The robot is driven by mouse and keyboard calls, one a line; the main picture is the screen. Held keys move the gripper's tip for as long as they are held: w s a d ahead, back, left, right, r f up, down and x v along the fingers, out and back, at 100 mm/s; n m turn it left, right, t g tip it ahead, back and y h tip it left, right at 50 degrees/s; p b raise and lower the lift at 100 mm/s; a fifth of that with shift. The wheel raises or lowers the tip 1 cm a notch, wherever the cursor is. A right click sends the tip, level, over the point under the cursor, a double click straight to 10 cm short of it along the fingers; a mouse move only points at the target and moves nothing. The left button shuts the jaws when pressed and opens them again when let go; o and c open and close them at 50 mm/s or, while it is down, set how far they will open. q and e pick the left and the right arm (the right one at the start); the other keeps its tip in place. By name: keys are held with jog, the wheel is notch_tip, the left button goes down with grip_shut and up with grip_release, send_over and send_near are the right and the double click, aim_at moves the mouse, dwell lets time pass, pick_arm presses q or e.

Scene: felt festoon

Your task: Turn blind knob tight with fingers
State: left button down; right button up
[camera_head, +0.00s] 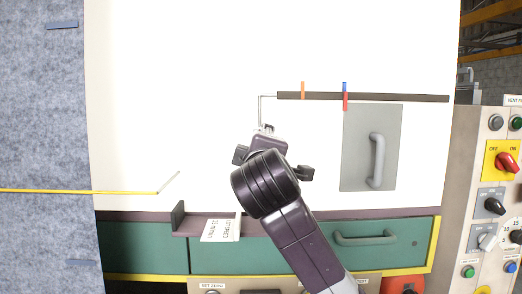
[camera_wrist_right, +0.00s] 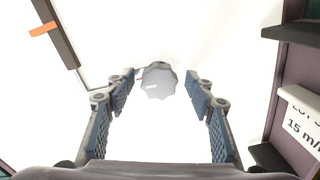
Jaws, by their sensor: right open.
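The blind knob (camera_wrist_right: 158,80) is a grey, lobed knob with a white mark on its face, on the white panel. A small red mark shows at its left in the right wrist view. My right gripper (camera_wrist_right: 162,88) is open, its blue-padded fingers on either side of the knob, with white gaps visible and no clear contact. How far the tips reach along the knob I cannot tell. In the head view my right gripper (camera_head: 272,163) is in front of the panel, and its wrist hides most of the knob area. My left gripper is not in view.
A dark bar (camera_head: 400,97) with orange and red-blue marks runs above, with a thin bent rod at its left end. A grey door (camera_head: 358,180) with a handle is at right. A dark ledge with a label card (camera_head: 220,228) lies below. Controls (camera_head: 495,205) stand far right.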

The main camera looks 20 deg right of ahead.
jog(key=v, duration=1.2)
